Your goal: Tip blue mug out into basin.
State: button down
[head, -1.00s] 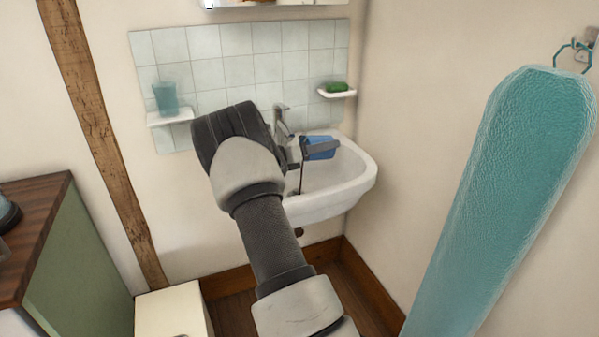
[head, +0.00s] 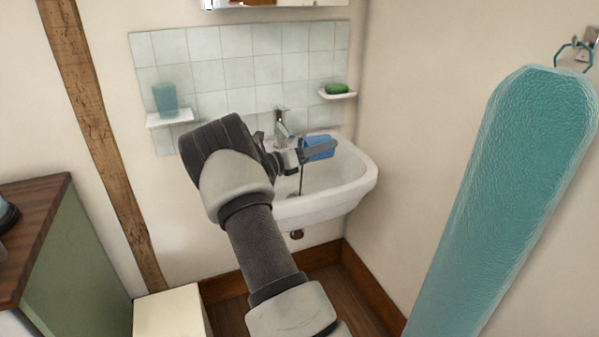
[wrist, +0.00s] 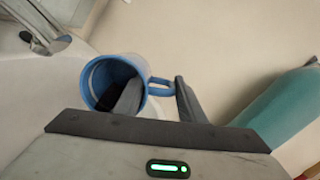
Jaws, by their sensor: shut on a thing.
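The blue mug (head: 317,140) is held over the white basin (head: 358,185) in the head view. My gripper (head: 318,152) is shut on it, partly covering it. In the wrist view the mug (wrist: 132,63) is tilted, its mouth towards the camera and lower left. One finger of my gripper (wrist: 158,88) is inside the mug and the other is outside by the handle, with the wall between them. A thin dark streak (head: 301,180) runs down below the gripper end into the basin; I cannot tell for sure if it is liquid. The mug's inside is partly hidden.
The tap (head: 281,120) stands just behind my gripper. A shelf with a teal cup (head: 165,98) is at left, and a soap dish with green soap (head: 337,88) at right. A teal ironing-board-like panel (head: 515,180) hangs at the right. A cabinet (head: 75,250) stands at left.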

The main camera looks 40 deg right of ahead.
jog(key=shift+a+r+h, duration=0.15)
jog(key=shift+r+h, duration=0.05)
jog(key=shift+h, duration=0.1)
